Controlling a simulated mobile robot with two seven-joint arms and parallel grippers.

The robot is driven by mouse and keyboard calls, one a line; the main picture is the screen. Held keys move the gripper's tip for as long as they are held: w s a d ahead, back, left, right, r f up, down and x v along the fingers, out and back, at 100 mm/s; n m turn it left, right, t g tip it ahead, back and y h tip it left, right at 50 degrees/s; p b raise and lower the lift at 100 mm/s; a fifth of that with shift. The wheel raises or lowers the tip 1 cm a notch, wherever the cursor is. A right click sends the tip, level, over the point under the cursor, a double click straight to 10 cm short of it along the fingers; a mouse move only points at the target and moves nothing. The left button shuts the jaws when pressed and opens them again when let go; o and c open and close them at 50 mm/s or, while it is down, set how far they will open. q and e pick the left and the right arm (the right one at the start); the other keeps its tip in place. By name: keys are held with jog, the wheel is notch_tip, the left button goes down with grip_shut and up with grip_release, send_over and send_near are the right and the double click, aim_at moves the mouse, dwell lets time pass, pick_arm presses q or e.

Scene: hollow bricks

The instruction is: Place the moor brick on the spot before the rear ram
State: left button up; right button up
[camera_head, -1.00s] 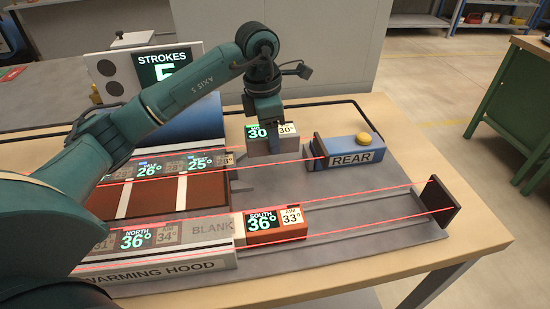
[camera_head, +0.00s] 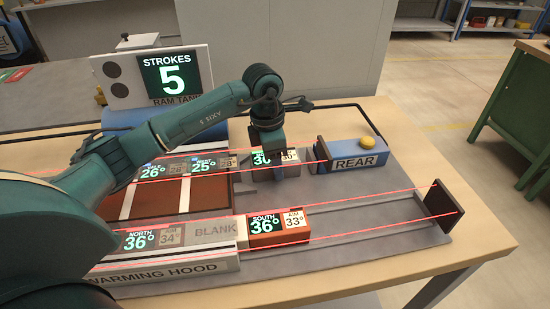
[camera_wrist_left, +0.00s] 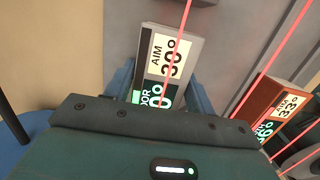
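The moor brick (camera_head: 288,170) is grey, with a green "30°" display and an "AIM 30°" label. It is low at the grey bed, between the west brick (camera_head: 212,165) and the dark plate of the blue rear ram (camera_head: 352,158). I cannot tell if its underside touches the bed. My left gripper (camera_head: 270,150) comes down on it from above. In the left wrist view the blue fingers lie along both sides of the moor brick (camera_wrist_left: 170,58), shut on it, and the gripper body hides part of its display. My right gripper is not in view.
The orange south brick (camera_head: 280,232) stands on the front lane, beside the blank (camera_head: 215,232) at the warming hood (camera_head: 165,270). Red beams run along both lanes. The front ram plate (camera_head: 443,208) stands at right; the lane before it is clear. The strokes screen (camera_head: 174,77) reads 5.

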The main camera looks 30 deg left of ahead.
pick_arm(q)
jog(key=o, duration=0.4)
jog(key=shift+c, duration=0.2)
notch_tip(320, 180, up, 12)
jog(key=a, duration=0.1)
jog(key=shift+s+r, duration=0.15)
jog(key=shift+s, duration=0.3)
